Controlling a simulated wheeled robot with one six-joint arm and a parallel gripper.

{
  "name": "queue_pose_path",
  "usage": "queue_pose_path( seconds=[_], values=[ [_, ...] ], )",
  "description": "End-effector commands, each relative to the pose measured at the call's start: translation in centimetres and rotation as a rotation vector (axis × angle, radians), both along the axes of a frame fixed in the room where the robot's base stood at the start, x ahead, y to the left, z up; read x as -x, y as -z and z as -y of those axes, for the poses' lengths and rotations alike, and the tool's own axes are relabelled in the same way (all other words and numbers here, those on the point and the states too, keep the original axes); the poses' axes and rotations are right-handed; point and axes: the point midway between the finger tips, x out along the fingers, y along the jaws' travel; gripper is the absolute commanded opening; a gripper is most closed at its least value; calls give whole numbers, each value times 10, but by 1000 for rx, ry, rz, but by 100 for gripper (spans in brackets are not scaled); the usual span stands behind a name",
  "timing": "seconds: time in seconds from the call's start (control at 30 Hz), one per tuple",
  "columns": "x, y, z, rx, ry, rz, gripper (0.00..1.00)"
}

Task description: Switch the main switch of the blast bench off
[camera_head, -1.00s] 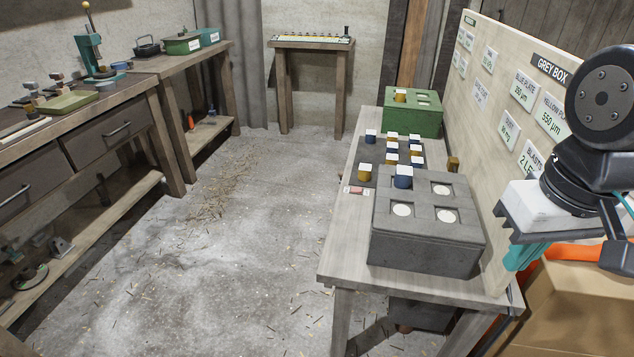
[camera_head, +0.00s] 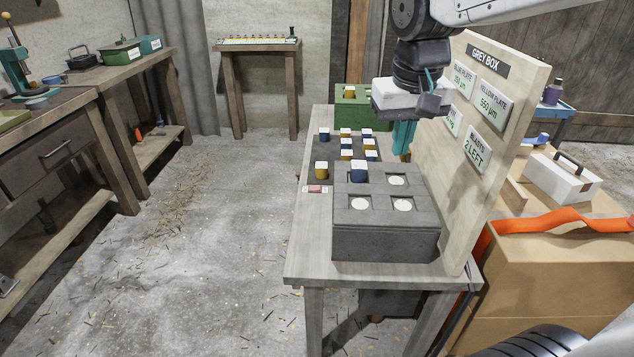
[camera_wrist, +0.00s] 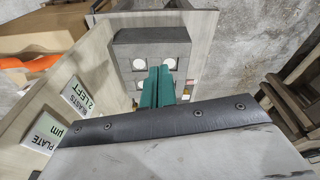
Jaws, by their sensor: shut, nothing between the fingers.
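The blast bench (camera_head: 300,258) stands at centre right with a grey box (camera_head: 384,242) at its near end. A small red and white piece (camera_head: 315,189), which looks like the main switch, lies on the bench top by the left edge, beside the box. Its setting is too small to read. My gripper (camera_head: 402,140) hangs over the right side of the bench, beyond the grey box and near the sign board. Its teal fingers are shut and empty. In the wrist view the fingers (camera_wrist: 157,72) point toward the grey box (camera_wrist: 150,35).
A tall sign board (camera_head: 505,110) runs along the bench's right side, close to my gripper. Blue and yellow blocks (camera_head: 346,143) with white tops stand on a dark mat. A green box (camera_head: 350,118) is behind them. The floor (camera_head: 220,230) left of the bench is open.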

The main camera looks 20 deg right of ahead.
Motion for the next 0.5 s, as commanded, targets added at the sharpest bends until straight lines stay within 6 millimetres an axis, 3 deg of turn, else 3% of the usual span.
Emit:
queue_pose_path(
  seconds=[0.03, 0.27, 0.5],
  values=[
    [-31, 3, -2, 5, 12, -2, 0],
    [-158, 30, -9, 24, 76, 33, 0],
    [-282, 99, -22, 36, 134, 69, 0]
  ],
)
